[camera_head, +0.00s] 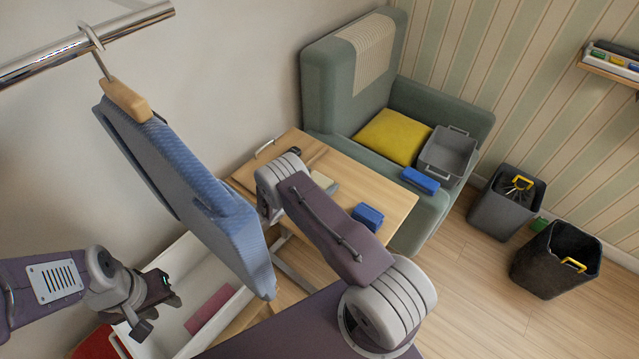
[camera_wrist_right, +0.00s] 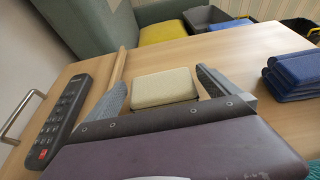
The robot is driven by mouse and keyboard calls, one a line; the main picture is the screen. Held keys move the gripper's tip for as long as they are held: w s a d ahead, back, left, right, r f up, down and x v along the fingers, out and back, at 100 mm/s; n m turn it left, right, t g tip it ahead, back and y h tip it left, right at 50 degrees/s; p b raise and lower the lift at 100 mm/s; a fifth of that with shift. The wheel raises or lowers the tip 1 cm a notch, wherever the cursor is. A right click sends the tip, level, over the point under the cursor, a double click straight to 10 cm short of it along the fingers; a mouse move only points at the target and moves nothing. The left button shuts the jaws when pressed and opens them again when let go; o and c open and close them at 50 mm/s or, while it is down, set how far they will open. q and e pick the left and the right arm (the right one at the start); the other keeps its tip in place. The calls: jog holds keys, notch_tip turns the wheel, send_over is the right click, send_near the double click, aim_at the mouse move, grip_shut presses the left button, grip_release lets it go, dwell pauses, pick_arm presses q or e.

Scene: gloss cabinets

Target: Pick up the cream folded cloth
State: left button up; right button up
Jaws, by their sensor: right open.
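The cream folded cloth (camera_head: 324,182) lies on the wooden table (camera_head: 392,190), partly hidden behind my right arm in the head view. In the right wrist view the cream cloth (camera_wrist_right: 164,87) is a flat, rounded block. My right gripper (camera_wrist_right: 160,82) is open, with one finger to the left and one to the right of the cloth. Whether the fingers touch it I cannot tell. My left gripper (camera_head: 150,305) is at the lower left of the head view, away from the table; its jaws are unclear.
A dark remote (camera_wrist_right: 65,115) and a wooden stick (camera_wrist_right: 117,70) lie left of the cloth. Folded blue cloths (camera_wrist_right: 291,75) lie to its right. A green armchair (camera_head: 345,90) stands behind the table. A blue garment (camera_head: 190,180) hangs between my arms; a white drawer (camera_head: 165,335) is below.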

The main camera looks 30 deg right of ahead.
jog(key=c, duration=1.3)
